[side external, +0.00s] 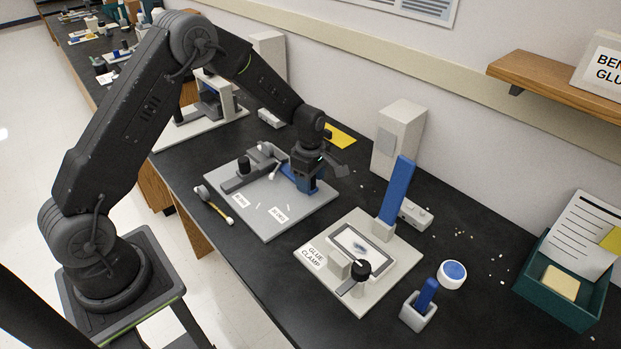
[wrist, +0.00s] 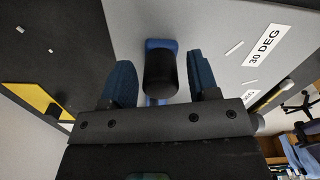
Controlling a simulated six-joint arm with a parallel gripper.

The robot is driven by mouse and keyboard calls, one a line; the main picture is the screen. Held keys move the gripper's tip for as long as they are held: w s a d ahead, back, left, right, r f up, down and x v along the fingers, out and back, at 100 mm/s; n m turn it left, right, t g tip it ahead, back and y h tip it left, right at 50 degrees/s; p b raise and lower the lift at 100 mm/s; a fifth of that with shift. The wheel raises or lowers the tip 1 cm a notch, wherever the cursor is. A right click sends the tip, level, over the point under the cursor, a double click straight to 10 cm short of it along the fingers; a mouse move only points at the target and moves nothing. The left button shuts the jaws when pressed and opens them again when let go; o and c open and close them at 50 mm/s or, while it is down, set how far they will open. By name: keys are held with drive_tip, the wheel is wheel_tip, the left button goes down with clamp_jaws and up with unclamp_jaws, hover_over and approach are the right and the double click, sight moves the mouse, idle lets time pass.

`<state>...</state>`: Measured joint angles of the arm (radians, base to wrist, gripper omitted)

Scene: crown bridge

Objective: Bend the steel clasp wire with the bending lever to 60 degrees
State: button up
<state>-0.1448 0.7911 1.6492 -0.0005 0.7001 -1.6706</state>
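The bending board is a light grey plate (side external: 270,225) with angle marks and small labels. A "30 DEG" label (wrist: 265,46) reads clearly in the wrist view; another label is partly hidden by my gripper. The blue bending lever (wrist: 158,45) carries a black knob (wrist: 160,76). My gripper (wrist: 160,78) is open, with a blue finger on each side of the knob and a visible gap to each. In the side view my gripper (side external: 308,185) is low over the board's right part, hiding much of the lever. I cannot make out the steel wire.
A dark clamp block with a black knob (side external: 243,166) stands at the board's left. A glue clamp base (side external: 375,290) with an upright blue handle (side external: 397,190) is to the right. A tall grey box (side external: 398,138) stands behind. A brush-like tool (side external: 214,204) lies at the front.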

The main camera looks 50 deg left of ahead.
drive_tip(key=shift+r, duration=6.9)
drive_tip(key=s+d+r+m+t, duration=0.3)
drive_tip(key=s+d+r+m, duration=0.1)
drive_tip(key=s+r+m, duration=0.75)
drive_tip(key=s+d+m+t, duration=0.1)
drive_tip(key=s+m, duration=0.2)
drive_tip(key=s, duration=0.2)
drive_tip(key=s+d+m, duration=0.1)
drive_tip(key=s+m, duration=0.2)
drive_tip(key=s, duration=0.2)
drive_tip(key=s+d+r+m+t, duration=0.1)
drive_tip(key=s+m, duration=0.2)
drive_tip(key=s, duration=0.3)
drive_tip(key=shift+r+t, duration=0.1)
drive_tip(key=shift+t, duration=0.2)
